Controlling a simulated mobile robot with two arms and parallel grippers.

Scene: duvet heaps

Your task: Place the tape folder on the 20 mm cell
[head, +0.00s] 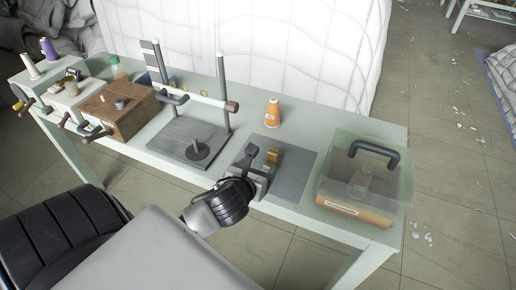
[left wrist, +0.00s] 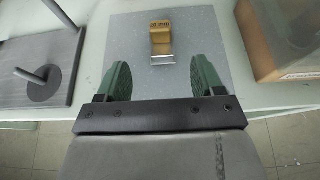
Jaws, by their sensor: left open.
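The tape folder, a small brass-coloured piece with dark lettering on top (left wrist: 161,36), lies on a speckled grey mat (left wrist: 125,35) in the left wrist view. In the head view the folder (head: 272,157) shows just beyond my left gripper (head: 257,166). My left gripper (left wrist: 161,78) is open, its two green fingers apart. The folder lies ahead of the fingertips, roughly midway between their lines; the gripper holds nothing. I cannot make out any cell marked 20 mm. My right gripper is in neither view.
An orange thread cone (head: 273,112) stands behind the mat. A clear-covered wooden case (head: 354,212) with a black handle is at the right end. A stand with a dark base (head: 170,139) and a brown wooden box (head: 108,112) are to the left.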

